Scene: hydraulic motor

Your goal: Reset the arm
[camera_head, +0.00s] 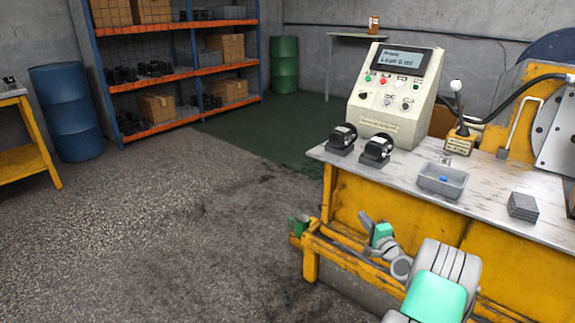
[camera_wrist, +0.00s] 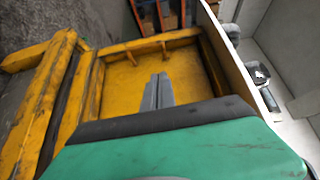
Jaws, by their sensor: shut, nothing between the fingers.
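My arm shows at the lower middle of the head view, low in front of the yellow workbench (camera_head: 420,215). It is grey with mint-green panels. In the wrist view my gripper (camera_wrist: 158,80) appears as two grey fingers lying side by side, shut with nothing between them. Behind the fingers is the yellow side of the bench (camera_wrist: 130,75). A green panel of my own wrist fills the bottom of that view. I cannot clearly make out the fingertips in the head view.
On the bench top stand a control console (camera_head: 392,95), two black motors (camera_head: 342,139) (camera_head: 377,150), a grey bin (camera_head: 442,181) with a small blue piece, and a stack of grey plates (camera_head: 523,206). A lever unit (camera_head: 460,140) stands behind. The floor (camera_head: 170,230) to the left is clear.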

